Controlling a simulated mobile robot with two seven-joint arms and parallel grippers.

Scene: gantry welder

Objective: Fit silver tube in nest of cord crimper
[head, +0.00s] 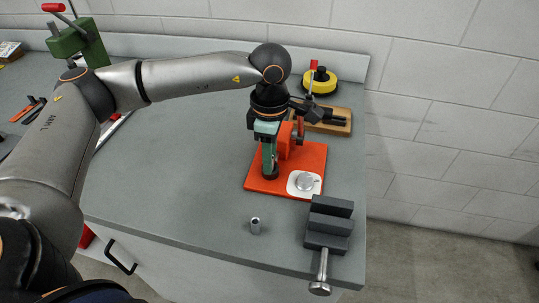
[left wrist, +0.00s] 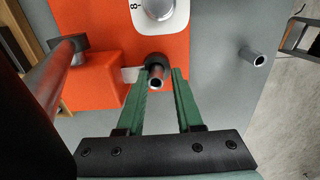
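The cord crimper is an orange base (head: 258,178) with an orange block and a lever, near the bench's right side in the head view. Its orange plate (left wrist: 118,50) also shows in the left wrist view. My left gripper (head: 269,172) points down over the base. Its green fingers (left wrist: 164,76) stand apart. A silver tube (left wrist: 156,83) with a hollow end shows between the fingertips, close to the left-hand finger, in front of a dark round collar. I cannot tell if it sits in that collar. Another silver tube (head: 255,226) stands upright on the bench, also visible in the left wrist view (left wrist: 252,57).
A dark vise (head: 328,228) with a screw handle sits at the front right edge. A white plate with a silver knob (head: 305,182) is on the base. A wooden block (head: 335,124) and a yellow round object (head: 321,86) stand behind. The bench's middle is clear.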

